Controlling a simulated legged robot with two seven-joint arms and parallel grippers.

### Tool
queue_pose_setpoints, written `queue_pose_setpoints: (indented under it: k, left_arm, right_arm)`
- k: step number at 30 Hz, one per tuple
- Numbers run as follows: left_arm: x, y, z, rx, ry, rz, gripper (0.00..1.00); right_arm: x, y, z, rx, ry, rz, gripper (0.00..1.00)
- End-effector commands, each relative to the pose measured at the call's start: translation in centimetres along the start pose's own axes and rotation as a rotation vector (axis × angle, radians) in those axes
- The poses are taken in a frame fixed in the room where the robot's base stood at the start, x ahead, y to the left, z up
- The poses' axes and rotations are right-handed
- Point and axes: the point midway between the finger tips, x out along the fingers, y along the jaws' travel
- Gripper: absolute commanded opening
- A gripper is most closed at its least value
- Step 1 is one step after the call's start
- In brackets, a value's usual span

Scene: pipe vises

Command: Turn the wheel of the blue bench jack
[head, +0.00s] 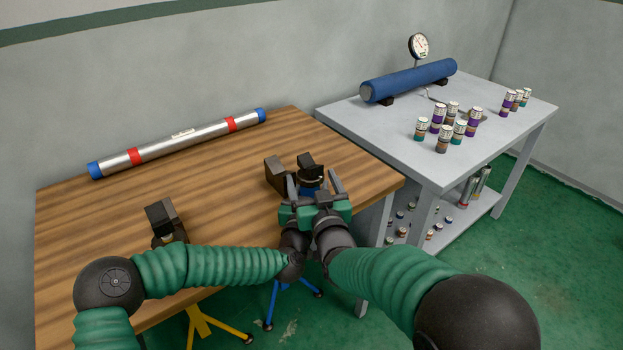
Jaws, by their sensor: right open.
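The blue bench jack shows as a small blue part (309,190) at the front edge of the wooden table, under a dark vise head, with blue legs below. Its wheel cannot be made out; my arms and right gripper cover much of the jack. My right gripper (314,180) is open, its two grey fingers pointing away on either side of the blue part. I cannot tell whether they touch it. My left arm reaches in from the left and its wrist ends beside the right wrist; the left gripper's fingers cannot be made out.
A silver pipe (180,143) with red bands and blue caps lies on the wooden table (90,220). A yellow stand (201,325) with a dark vise (163,218) is at left. The grey table (400,130) holds a blue cylinder (409,80), gauge (418,46) and several small jars (442,138).

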Motion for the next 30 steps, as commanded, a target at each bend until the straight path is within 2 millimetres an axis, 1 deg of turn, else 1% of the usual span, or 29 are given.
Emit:
queue_pose_setpoints:
  k: [1, 3, 10, 11, 24, 25, 30]
  left_arm:
    - [0.01, -0.05, 0.04, -0.001, -0.001, -0.001, 0.00]
    - [0.01, -0.06, 0.04, -0.001, -0.001, -0.001, 0.00]
    - [0.00, -0.07, 0.04, -0.001, -0.001, -0.001, 0.00]
    - [0.00, -0.07, 0.04, -0.001, -0.001, -0.001, 0.00]
    - [0.01, -0.09, 0.02, -0.001, 0.000, -0.002, 0.00]
    - [0.01, -0.09, 0.02, -0.001, 0.000, -0.002, 0.00]
    - [0.01, -0.10, 0.02, -0.001, 0.000, -0.002, 0.00]
  right_arm:
    - [0.51, 0.03, 0.09, -0.001, -0.001, 0.000, 0.81]
    - [0.91, 0.04, 0.01, 0.000, 0.000, 0.000, 0.81]
    - [1.02, 0.05, 0.00, 0.000, 0.000, 0.000, 0.81]
    - [1.02, 0.05, 0.00, 0.000, 0.000, 0.000, 0.78]
    - [0.99, 0.06, 0.00, 0.000, 0.000, 0.000, 0.21]
    - [0.99, 0.06, -0.01, 0.000, 0.000, 0.000, 0.19]
    - [1.02, 0.12, -0.03, -0.001, 0.002, -0.008, 0.19]
